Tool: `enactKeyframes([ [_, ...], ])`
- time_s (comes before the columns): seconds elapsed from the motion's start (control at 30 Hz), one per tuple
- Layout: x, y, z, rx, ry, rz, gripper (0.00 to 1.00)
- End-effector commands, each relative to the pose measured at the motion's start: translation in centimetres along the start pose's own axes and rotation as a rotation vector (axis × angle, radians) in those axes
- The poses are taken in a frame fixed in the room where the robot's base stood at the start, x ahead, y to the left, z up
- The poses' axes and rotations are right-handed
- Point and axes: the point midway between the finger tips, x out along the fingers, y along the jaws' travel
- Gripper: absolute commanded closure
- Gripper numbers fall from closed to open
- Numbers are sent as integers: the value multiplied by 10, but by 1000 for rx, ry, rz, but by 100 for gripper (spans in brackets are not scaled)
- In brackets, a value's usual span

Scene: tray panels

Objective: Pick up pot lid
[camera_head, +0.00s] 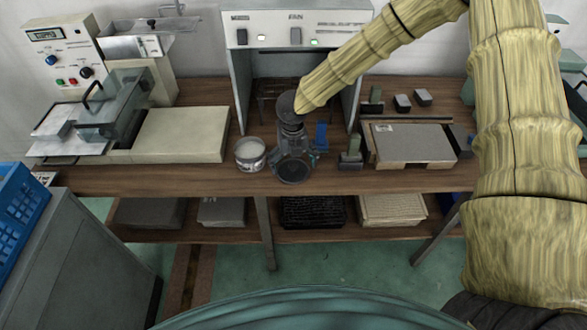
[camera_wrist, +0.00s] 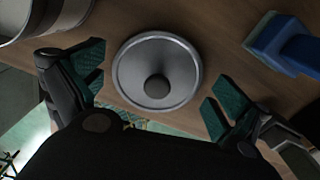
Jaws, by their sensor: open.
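The pot lid (camera_wrist: 157,68) is a round grey metal disc with a raised rim and a dark knob at its centre. It lies flat on the wooden bench, and in the head view (camera_head: 293,172) it shows just below my gripper (camera_head: 293,158). In the wrist view my gripper (camera_wrist: 150,88) is open, with one green-padded finger on each side of the lid. The fingers appear apart from the lid, and nothing is held. A pale round pot (camera_head: 250,154) stands left of the lid; its edge also shows in the wrist view (camera_wrist: 38,18).
A blue object (camera_wrist: 288,45) lies right of the lid, near my right finger. A grey-green block (camera_head: 351,153) and a flat grey box (camera_head: 414,143) stand farther right. A white cabinet (camera_head: 298,30) rises behind. Left is a beige machine (camera_head: 180,134). The bench's front edge is close.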

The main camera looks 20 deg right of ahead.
Motion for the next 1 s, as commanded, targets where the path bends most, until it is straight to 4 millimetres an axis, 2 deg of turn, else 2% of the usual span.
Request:
enactKeyframes([
  [0.03, 0, 0, 0, 0, 0, 0, 2],
  [0.23, 0, 0, 0, -1, 0, 0, 37],
  [0.33, 0, 0, 0, -1, 1, 0, 46],
  [0.5, 1, 0, -1, -1, 2, 0, 53],
  [0.93, 1, 0, -2, -1, 4, -1, 54],
  [1.0, -2, 0, -2, -1, 4, -1, 64],
])
